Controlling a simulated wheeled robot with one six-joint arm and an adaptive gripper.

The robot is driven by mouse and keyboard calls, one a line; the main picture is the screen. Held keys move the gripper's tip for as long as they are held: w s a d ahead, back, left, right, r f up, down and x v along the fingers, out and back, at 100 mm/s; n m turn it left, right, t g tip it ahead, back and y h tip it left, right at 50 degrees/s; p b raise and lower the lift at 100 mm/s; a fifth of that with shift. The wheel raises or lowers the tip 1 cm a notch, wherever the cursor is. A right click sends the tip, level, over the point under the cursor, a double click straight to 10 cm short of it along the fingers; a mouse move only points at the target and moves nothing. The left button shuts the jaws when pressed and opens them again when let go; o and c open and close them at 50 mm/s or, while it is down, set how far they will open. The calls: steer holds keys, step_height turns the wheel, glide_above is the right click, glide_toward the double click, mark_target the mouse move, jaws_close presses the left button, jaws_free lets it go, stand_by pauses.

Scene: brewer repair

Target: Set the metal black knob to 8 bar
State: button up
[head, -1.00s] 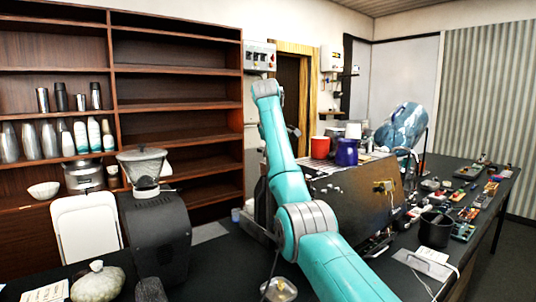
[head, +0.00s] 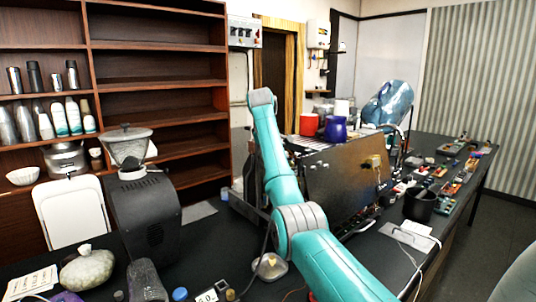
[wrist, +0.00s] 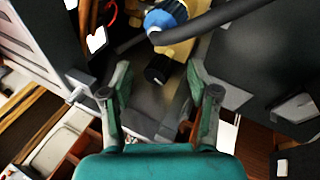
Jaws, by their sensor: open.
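In the wrist view a short black knob (wrist: 158,69) sticks out from a brass fitting (wrist: 180,45), which also carries a blue and white cap (wrist: 162,20). My gripper (wrist: 157,84) is open and empty, with one finger on each side of the picture below the black knob. The knob shows between the fingertips, beyond them; I cannot tell how far. No scale or reading shows on the knob. In the head view the opened brewer (head: 335,182) stands on the dark table, and my arm hides its left part. My gripper is hidden there.
In the head view a grinder (head: 148,205) stands left of my arm. A black pot (head: 419,204) and several small parts lie to the right.

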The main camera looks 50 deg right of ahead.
steer(key=shift+c, duration=0.3)
jaws_close()
steer(key=shift+w+m+g, duration=0.15)
steer(key=shift+m+g, duration=0.45)
steer(key=shift+m, duration=0.6)
steer(key=shift+a+m+g, duration=0.1)
steer(key=shift+m+g, duration=0.5)
steer(key=shift+m, duration=0.8)
